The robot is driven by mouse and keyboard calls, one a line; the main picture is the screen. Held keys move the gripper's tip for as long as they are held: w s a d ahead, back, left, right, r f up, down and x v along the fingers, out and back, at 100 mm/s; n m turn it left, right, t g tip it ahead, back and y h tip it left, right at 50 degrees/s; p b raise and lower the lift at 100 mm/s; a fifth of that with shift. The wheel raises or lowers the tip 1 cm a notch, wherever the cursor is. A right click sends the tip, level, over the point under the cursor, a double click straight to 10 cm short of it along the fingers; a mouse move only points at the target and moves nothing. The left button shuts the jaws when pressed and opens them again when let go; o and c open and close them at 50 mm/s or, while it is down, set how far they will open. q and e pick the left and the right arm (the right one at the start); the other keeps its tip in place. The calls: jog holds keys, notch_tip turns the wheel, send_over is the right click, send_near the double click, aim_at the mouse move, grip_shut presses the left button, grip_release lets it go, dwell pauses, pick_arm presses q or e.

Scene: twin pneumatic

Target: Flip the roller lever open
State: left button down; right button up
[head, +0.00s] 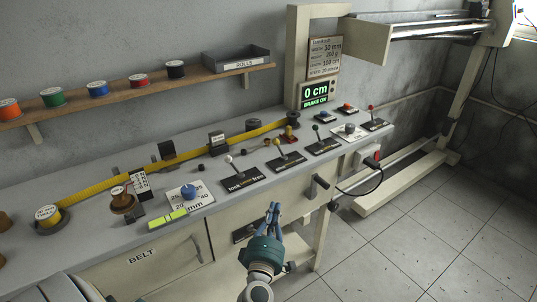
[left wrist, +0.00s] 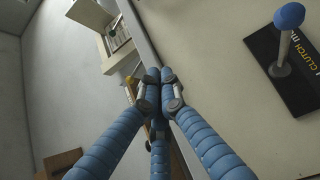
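Several small ball-topped levers stand on black plates along the bench. Most plate lettering is too small to read, so I cannot tell which is the roller lever. My left gripper (head: 273,209), blue-fingered, is in front of the bench's cabinet face, below the levers and apart from them. In the left wrist view its fingertips (left wrist: 158,76) are together with nothing between them. My right gripper is not in view.
The left wrist view shows a blue-knobbed lever (left wrist: 288,17) on a plate lettered CLUTCH, right of the fingers. A yellow belt (head: 120,177) runs along the bench top. Tiled floor (head: 420,235) at right is clear.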

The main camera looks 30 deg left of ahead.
aim_at(279, 147)
pick_arm(q)
jog(key=a+r+n+y, duration=0.1)
jog(key=r+n, duration=0.1)
jog(key=s+a+r+n+y, duration=0.1)
jog(key=a+r, duration=0.1)
jog(key=r, duration=0.1)
jog(key=a+r+n+y, duration=0.1)
jog(key=r+n, duration=0.1)
jog(key=r, duration=0.1)
jog(key=shift+s+a+r+n+g+y, duration=0.25)
jog(key=shift+a+n+g+y, duration=0.05)
jog(key=shift+a, duration=0.1)
jog(key=x, duration=1)
jog(key=w, duration=0.3)
jog(key=shift+d+r+b, duration=0.4)
jog(key=shift+w+d+r, duration=0.1)
jog(key=shift+w, duration=0.3)
